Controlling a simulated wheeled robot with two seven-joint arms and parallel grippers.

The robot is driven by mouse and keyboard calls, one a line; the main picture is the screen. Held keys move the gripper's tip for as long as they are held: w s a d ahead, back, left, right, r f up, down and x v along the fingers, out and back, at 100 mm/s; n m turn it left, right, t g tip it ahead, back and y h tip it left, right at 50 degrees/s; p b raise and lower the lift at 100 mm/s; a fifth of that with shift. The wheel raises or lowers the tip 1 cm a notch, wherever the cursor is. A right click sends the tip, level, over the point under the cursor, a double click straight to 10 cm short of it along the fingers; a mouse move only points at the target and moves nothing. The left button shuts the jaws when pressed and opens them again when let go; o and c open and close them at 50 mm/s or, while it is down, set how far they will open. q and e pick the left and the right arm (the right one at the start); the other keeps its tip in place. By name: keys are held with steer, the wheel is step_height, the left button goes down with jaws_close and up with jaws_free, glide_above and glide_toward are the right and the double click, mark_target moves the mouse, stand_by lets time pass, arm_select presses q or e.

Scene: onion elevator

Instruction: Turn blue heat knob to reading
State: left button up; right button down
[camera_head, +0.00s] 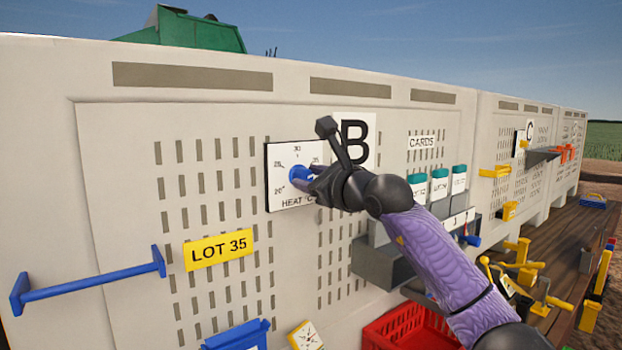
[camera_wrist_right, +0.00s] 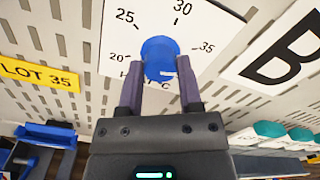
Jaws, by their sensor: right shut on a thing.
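The blue heat knob (camera_head: 298,172) sits on a white dial plate (camera_head: 281,153) on the pale slotted wall. The plate carries marks 20, 25, 30 and 35 and the word HEAT. The knob also shows in the right wrist view (camera_wrist_right: 159,50), between the two dark purple fingers. My right gripper (camera_head: 312,179) is shut on the knob, one finger on each side. A small pale mark shows low on the knob's face in the wrist view; I cannot tell which reading the knob points to. My left gripper is not in view.
A yellow LOT 35 sign (camera_head: 219,250) and a blue bar handle (camera_head: 90,284) are left of the dial. A B sign (camera_head: 356,130) is just right of it. A grey shelf (camera_head: 385,262) with teal-topped card holders and a red crate (camera_head: 412,328) lie below right.

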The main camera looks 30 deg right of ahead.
steer(key=shift+n, duration=1.6)
steer(key=shift+c, duration=1.3)
jaws_free()
